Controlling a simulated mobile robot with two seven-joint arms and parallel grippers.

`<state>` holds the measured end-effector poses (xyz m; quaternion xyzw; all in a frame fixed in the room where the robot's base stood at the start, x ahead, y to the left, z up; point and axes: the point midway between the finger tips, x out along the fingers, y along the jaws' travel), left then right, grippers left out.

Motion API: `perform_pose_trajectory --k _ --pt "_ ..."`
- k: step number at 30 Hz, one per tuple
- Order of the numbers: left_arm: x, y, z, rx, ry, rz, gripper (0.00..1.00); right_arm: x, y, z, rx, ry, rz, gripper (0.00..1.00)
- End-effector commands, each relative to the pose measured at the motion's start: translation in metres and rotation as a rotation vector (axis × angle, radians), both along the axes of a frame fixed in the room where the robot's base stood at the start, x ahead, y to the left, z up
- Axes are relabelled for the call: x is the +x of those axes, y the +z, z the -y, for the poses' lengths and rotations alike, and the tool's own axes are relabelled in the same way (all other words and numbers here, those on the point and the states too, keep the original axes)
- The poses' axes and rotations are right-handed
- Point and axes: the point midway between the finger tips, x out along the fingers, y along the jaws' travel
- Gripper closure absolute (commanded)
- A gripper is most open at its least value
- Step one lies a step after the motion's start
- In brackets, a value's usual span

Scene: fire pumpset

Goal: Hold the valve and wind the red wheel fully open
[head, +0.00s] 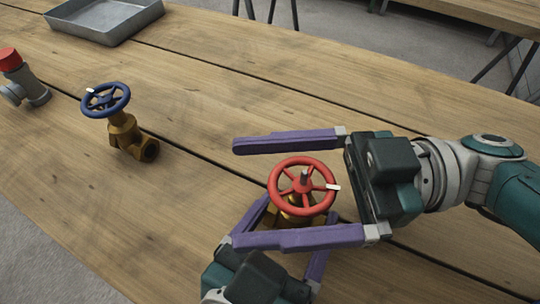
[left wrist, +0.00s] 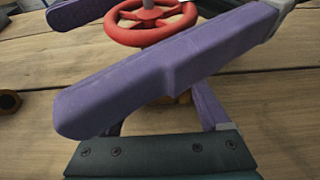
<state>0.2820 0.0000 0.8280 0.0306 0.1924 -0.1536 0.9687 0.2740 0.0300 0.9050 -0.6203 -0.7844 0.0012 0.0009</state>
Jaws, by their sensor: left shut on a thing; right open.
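The red wheel (head: 302,185) sits on top of a brass valve (head: 296,214), with a white mark on the right of its rim. The wheel also shows at the top of the left wrist view (left wrist: 150,30). My left gripper (head: 292,222) comes from below and is shut on the valve's body, which is mostly hidden. My right gripper (head: 238,193) comes from the right and is open. One purple finger lies behind the wheel and one in front, both apart from the rim. Its near finger hides much of the valve in the left wrist view.
A brass valve with a blue wheel (head: 106,100) stands to the left on the wooden table (head: 200,220). A grey fitting with a red cap (head: 10,60) is farther left. A grey metal tray (head: 104,22) lies at the back left. Bare table lies between the two valves.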

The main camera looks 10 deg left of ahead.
Motion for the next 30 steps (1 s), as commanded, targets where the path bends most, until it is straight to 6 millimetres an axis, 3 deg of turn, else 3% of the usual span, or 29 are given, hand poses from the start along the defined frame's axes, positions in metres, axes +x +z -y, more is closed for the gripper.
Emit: perform_pose_trajectory --k 8,14,30 --pt "0.000 0.001 0.000 -0.001 0.000 0.002 1.00 0.001 0.006 0.000 0.003 0.000 0.002 0.00" --pt "0.000 0.001 0.000 -0.001 0.000 0.002 1.00 0.000 0.022 0.000 0.002 0.000 0.005 0.00" --pt "0.000 0.001 0.000 0.000 0.001 0.002 1.00 0.000 0.093 0.000 0.000 -0.001 0.002 0.00"
